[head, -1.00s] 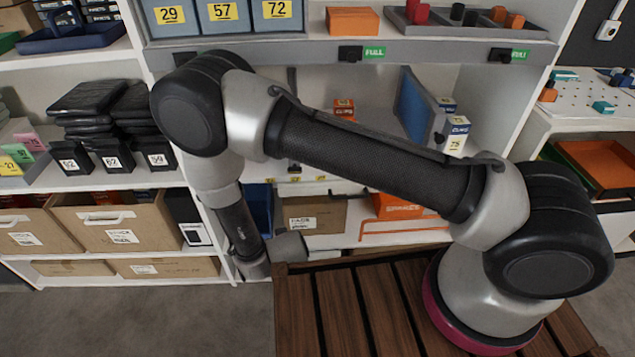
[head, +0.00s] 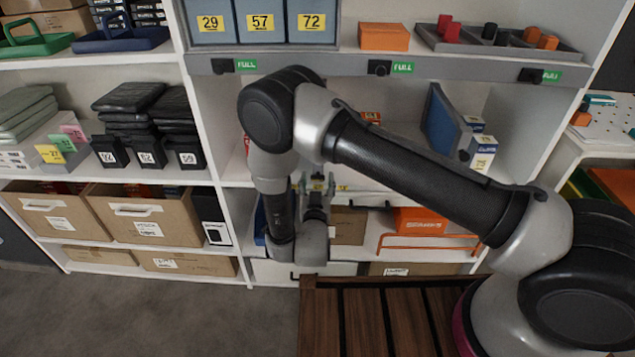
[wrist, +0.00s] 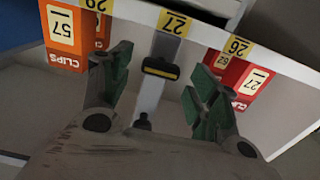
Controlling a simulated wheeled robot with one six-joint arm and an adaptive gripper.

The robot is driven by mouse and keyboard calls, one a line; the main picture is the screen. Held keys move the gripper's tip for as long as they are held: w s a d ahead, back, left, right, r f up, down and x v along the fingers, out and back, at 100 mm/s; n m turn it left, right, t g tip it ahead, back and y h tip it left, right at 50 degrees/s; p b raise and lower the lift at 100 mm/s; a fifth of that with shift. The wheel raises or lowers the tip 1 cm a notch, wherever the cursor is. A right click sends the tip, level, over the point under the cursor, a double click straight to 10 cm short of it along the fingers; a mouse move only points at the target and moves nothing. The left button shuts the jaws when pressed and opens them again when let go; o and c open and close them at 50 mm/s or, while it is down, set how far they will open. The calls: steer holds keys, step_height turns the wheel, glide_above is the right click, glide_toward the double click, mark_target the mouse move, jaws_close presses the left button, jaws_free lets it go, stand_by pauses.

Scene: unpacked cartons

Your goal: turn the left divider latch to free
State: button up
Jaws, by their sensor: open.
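In the wrist view, a black latch with a yellow bar (wrist: 161,68) sits across a grey upright strip, likely the left divider's front edge (wrist: 150,101). My gripper (wrist: 156,72) is open and empty, one green-padded finger on either side of the latch. I cannot tell whether the pads touch it. In the head view my gripper (head: 318,182) is at the shelf front, and my arm hides the left divider and its latch. A blue divider (head: 441,122) with a dark knob (head: 464,155) stands to the right.
A shelf edge with yellow labels (wrist: 173,23) runs close by the fingers. An orange clips box (wrist: 66,31) and a red box (wrist: 245,82) flank them. Below in the head view are an orange box (head: 420,220) and brown cartons (head: 135,215). A slatted wooden surface (head: 365,310) lies in front.

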steer(key=shift+w, duration=0.35)
steer(key=c, duration=1)
